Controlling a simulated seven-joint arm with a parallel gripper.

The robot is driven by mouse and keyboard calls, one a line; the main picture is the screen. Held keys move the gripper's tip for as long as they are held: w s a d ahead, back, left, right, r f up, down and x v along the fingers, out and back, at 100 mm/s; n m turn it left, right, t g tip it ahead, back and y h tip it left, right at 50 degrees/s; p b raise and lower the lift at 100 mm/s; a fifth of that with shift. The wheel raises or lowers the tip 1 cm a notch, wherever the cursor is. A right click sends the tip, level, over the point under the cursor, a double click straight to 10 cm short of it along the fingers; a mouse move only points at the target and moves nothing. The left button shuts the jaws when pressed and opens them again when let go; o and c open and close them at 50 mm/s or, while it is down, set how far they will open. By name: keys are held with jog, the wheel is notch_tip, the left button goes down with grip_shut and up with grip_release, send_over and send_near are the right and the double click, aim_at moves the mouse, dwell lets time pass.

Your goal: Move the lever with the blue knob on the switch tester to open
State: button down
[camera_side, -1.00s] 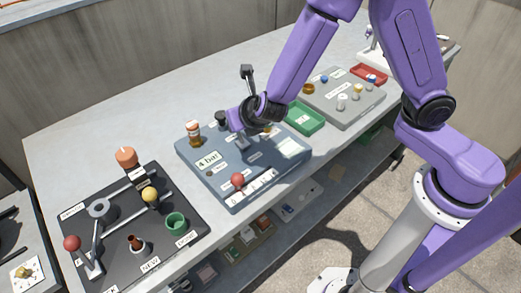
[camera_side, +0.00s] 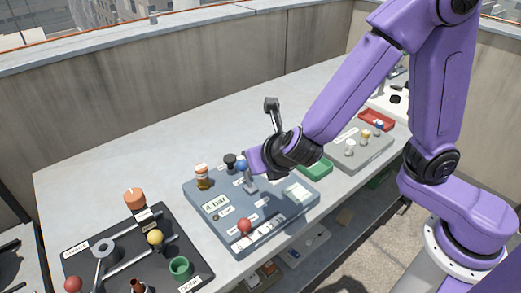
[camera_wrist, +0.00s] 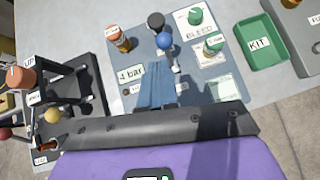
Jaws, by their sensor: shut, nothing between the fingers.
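The switch tester (camera_side: 222,222) is a blue-grey board with a "4 bar" label, lying on the grey bench. The blue knob (camera_side: 243,165) shows just behind my gripper (camera_side: 250,186) in the side view. In the wrist view the blue knob (camera_wrist: 163,40) tops a short silver lever (camera_wrist: 174,66). My gripper is shut and empty, low over the middle of the board, on the near side of the blue knob. I cannot tell whether it touches the lever. No open marking is readable.
A red knob (camera_side: 244,226) is at the board's front. A black lever board (camera_side: 195,245) lies left; a green KIT tray (camera_wrist: 262,45) lies right.

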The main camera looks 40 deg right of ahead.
jog(key=shift+s+a+r, duration=0.1)
jog(key=shift+s+r, duration=0.2)
jog(key=shift+r, duration=0.35)
jog(key=shift+s+a+r, duration=0.1)
jog(key=shift+s+r, duration=0.2)
jog(key=shift+r, duration=0.3)
jog(key=shift+s+a+r, duration=0.1)
jog(key=shift+s+r, duration=0.2)
jog(key=shift+r, duration=0.35)
jog(key=shift+d, duration=0.1)
jog(key=s+d+m+g+y, duration=0.1)
jog(key=s+d+m+g, duration=0.3)
jog(key=s+d+m, duration=0.4)
jog(key=s+d+f+m+g+y, duration=0.1)
jog(key=s+d+m+g, duration=0.4)
jog(key=s+m, duration=0.8)
jog(key=d, duration=0.3)
jog(key=shift+s+f, duration=0.15)
jog(key=shift+s, duration=0.1)
